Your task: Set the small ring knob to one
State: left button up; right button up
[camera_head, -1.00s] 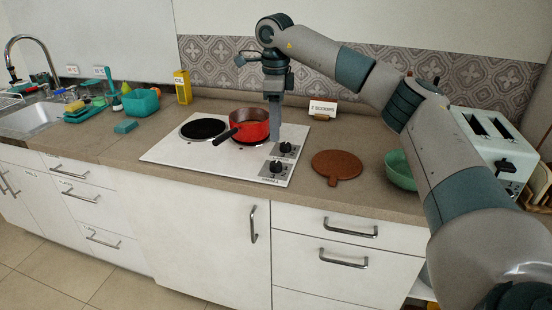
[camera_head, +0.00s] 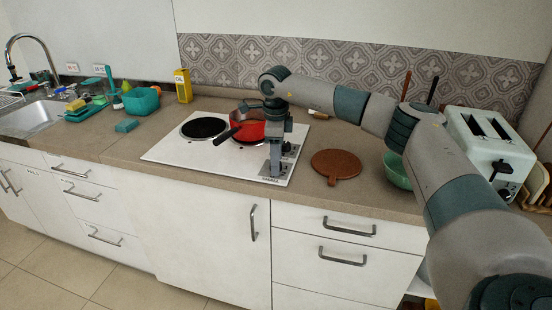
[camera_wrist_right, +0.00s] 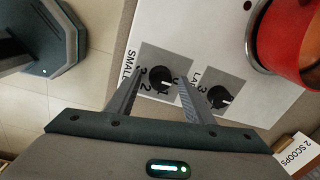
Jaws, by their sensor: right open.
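The small ring knob (camera_wrist_right: 162,79) is black, on a grey plate marked SMALL, in the right wrist view. Digits 3 and 2 show beside it; I cannot clearly tell its setting. My right gripper (camera_head: 275,174) points down over the front of the white hob (camera_head: 170,152) and hides most of this knob in the head view. In the wrist view its open fingers (camera_wrist_right: 159,91) are on either side of the knob; contact cannot be told. The large ring knob (camera_wrist_right: 219,96) sits beside it. My left gripper is not in view.
A red pot (camera_head: 247,131) stands on the rear right ring, behind my right gripper, its dark handle pointing front left. A brown round board (camera_head: 336,163) lies right of the hob. A 2 SCOOPS card (camera_wrist_right: 299,152) is nearby. The front left counter is clear.

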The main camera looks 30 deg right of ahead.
jog(key=shift+c, duration=0.5)
jog(key=c, duration=0.9)
jog(key=shift+c, duration=0.2)
